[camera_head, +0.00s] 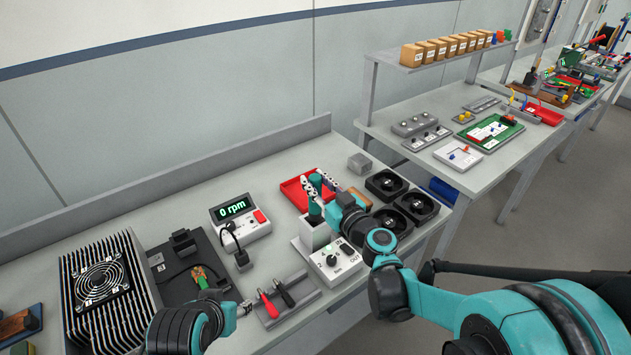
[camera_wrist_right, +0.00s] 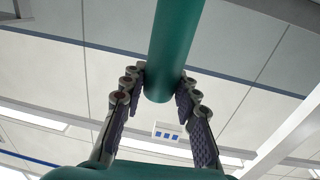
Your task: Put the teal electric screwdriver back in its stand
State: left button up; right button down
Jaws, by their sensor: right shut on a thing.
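The teal electric screwdriver shows in the head view (camera_head: 315,211), upright, and as a teal cylinder in the right wrist view (camera_wrist_right: 174,50). My right gripper (camera_head: 319,184) is shut on it, with a finger on each side in the right wrist view (camera_wrist_right: 160,88). The pale box-shaped stand (camera_head: 312,236) is directly below the screwdriver in the head view. The screwdriver's lower end meets the stand's top in the picture; I cannot tell how deep it sits. My left gripper (camera_head: 244,308) is low in the head view near the tool rack, its fingers small and partly hidden.
A controller box with a knob (camera_head: 334,262) stands in front of the stand. A red tray (camera_head: 294,191) is behind it, and several black fans (camera_head: 387,184) are to the right. An rpm display (camera_head: 239,217) and a rack with red and black handled tools (camera_head: 272,301) are left.

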jog(key=shift+f+b, duration=1.45)
jog(key=shift+f, duration=0.4)
jog(key=c, duration=1.1)
grip_release()
jog(key=shift+o, duration=0.2)
jog(key=v, duration=1.2)
